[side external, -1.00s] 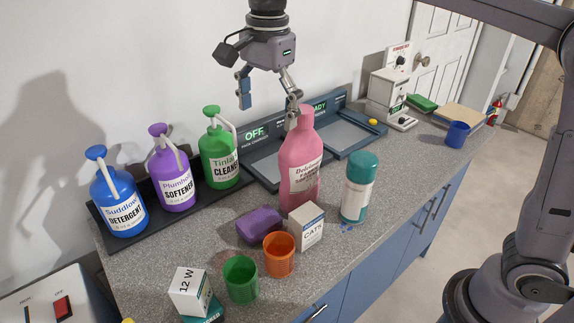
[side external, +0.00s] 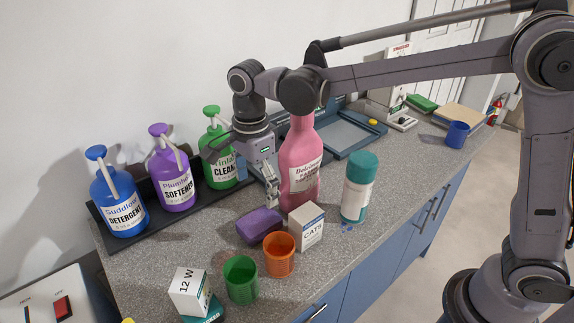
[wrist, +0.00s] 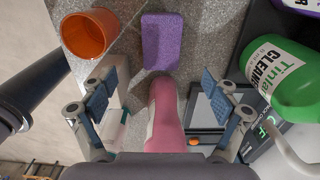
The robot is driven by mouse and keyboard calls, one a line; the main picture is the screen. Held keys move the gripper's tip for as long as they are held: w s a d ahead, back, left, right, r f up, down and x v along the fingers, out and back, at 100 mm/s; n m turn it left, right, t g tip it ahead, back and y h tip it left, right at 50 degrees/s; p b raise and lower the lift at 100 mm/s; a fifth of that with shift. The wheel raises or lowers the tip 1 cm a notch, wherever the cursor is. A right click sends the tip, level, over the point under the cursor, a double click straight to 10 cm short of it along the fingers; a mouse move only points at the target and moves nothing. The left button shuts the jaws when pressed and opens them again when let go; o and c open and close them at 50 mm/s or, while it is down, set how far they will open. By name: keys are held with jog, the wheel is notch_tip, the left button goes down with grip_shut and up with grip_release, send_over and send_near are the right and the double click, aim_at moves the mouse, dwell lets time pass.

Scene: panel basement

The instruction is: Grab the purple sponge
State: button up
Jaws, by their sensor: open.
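The purple sponge (side external: 260,226) lies flat on the grey speckled counter, between the orange cup and the rack of pump bottles. It also shows in the wrist view (wrist: 163,42) at the top middle, beyond the fingertips. My gripper (side external: 256,188) is open and empty, pointing down above and just behind the sponge, beside the pink bottle. In the wrist view its two blue-padded fingers (wrist: 158,95) are spread wide, with the pink bottle (wrist: 164,115) showing between and below them. The sponge is apart from the fingers.
The pink bottle (side external: 300,170) stands close to the right of my gripper. The green pump bottle (side external: 218,155) stands close on the left. The orange cup (side external: 279,256), green cup (side external: 240,280) and white box (side external: 307,228) stand in front. A teal-capped can (side external: 358,190) stands farther right.

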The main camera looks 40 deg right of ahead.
aim_at(259, 220)
jog(key=shift+w+f, duration=0.15)
jog(key=shift+f, duration=4.6)
jog(key=c, duration=0.8)
